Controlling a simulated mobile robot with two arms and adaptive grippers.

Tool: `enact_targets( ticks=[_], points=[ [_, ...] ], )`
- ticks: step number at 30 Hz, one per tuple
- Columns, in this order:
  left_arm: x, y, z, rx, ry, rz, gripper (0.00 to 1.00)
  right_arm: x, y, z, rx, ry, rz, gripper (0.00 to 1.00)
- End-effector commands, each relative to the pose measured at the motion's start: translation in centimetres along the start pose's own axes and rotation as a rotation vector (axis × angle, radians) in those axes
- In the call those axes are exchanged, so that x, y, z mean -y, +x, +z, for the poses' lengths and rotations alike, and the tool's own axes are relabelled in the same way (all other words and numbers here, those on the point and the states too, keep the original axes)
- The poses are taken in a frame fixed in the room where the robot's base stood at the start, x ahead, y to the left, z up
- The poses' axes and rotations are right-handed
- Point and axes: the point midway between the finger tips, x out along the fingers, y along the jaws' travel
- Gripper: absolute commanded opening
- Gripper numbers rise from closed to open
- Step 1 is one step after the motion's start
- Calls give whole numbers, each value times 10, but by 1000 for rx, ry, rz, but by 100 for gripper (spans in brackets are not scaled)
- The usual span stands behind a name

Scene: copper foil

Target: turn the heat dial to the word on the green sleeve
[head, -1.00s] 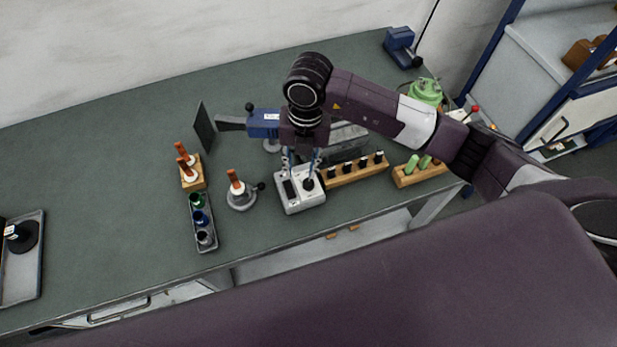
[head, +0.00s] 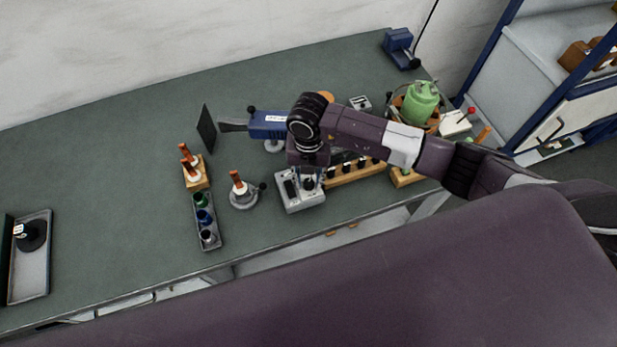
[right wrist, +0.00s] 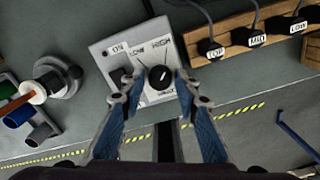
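The grey control box (head: 301,201) stands near the table's front edge. Its black heat dial (right wrist: 160,77) shows in the right wrist view, with a white mark towards the upper right. Labels ON, LOW and HIGH are readable around it; others are partly covered. My right gripper (right wrist: 150,90) is open, with blue fingers pointing down at the box and tips either side of the dial's near part. I cannot tell whether they touch it. The green sleeve (head: 199,199) sits in a dark rack left of the box; no word is readable on it. My left gripper is not in view.
A round grey stand (head: 243,196) with a brown-and-white tool is left of the box. A wooden block (head: 355,173) with black plugs is close on the right; labels MID and LOW show in the wrist view. A green vessel (head: 420,103) stands further right. The table's left half is mostly clear.

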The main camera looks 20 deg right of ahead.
Motion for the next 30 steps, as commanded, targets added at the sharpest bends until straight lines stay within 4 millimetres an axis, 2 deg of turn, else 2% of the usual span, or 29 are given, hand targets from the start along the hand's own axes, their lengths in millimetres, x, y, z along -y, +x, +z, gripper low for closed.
enact_targets(
  ticks=[1, 8, 9, 20, 30],
  points=[
    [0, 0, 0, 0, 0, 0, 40, 0, 0, 0, 0, 0, 0, 26],
    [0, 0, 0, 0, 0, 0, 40, 0, 0, 0, 0, 0, 0, 1],
    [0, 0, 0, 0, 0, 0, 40, 0, 0, 0, 0, 0, 0, 0],
    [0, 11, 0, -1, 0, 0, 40, 0, 2, 0, 1, -69, 0, 0],
    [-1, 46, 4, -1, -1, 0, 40, 0, 5, 2, 4, -328, 0, 0]
  ],
)
